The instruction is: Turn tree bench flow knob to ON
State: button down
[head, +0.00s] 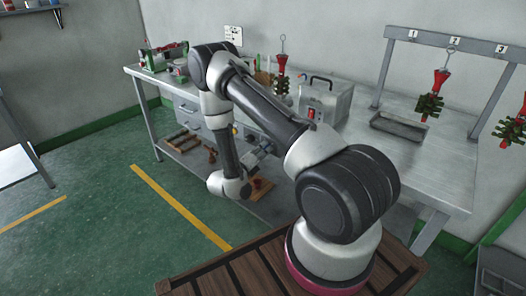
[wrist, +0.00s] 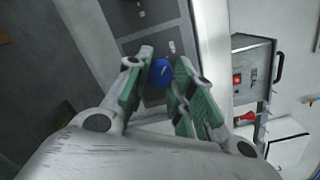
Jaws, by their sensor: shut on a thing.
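The blue flow knob (wrist: 160,73) shows between the green-padded fingers of my gripper (wrist: 162,66) in the wrist view. My gripper is shut on it. The knob sits in front of a grey panel (wrist: 180,25) with small light marks, too blurred to read. I cannot tell which way the knob points. In the head view my gripper (head: 264,150) is at the front of the tree bench (head: 440,165), below its top. My arm hides part of the bench front, and the knob cannot be made out there.
A metal box (head: 325,98) with a red switch (head: 312,113) stands on the bench, and the switch also shows in the wrist view. Red and green wax trees (head: 432,95) hang above a shallow tray (head: 398,127). Wooden pieces lie on the lower shelf. The floor (head: 110,225) at left is clear.

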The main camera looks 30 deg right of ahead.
jog(key=shift+m, duration=0.4)
jog(key=m, duration=0.3)
jog(key=shift+m, duration=0.4)
jog(key=m, duration=0.4)
jog(key=shift+m+h, duration=0.4)
jog(key=m, duration=0.4)
jog(key=m+g, duration=0.1)
jog(key=m, duration=0.4)
jog(key=shift+f+h, duration=0.1)
jog(key=shift+h, duration=0.2)
jog(key=shift+m, duration=0.4)
jog(key=c, duration=1.2)
grip_release()
